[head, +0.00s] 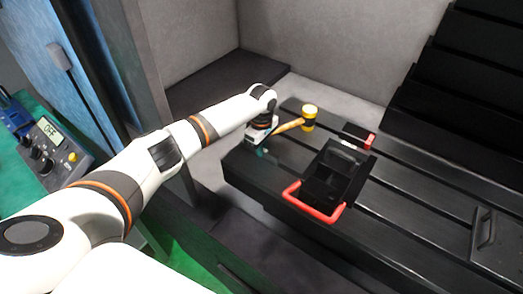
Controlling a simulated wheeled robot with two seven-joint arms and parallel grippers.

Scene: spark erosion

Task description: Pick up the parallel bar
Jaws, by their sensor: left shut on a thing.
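My left gripper (263,150) is at the far left end of the dark slotted table (245,178), pointing down close to its top. It is shut on a thin piece, which I take to be the parallel bar; the gripper hides nearly all of it. I cannot tell whether the bar touches the table. A mallet with a yellow head (309,117) and a wooden handle stands just right of the gripper, its handle reaching towards the gripper. My right gripper is not in view.
A black block with a red handle (314,209) sits mid-table, with a small red-ended piece (369,141) behind it. A black plate with a handle (496,240) lies at right. Black stepped panels (460,95) rise behind. A control box (45,148) stands at far left.

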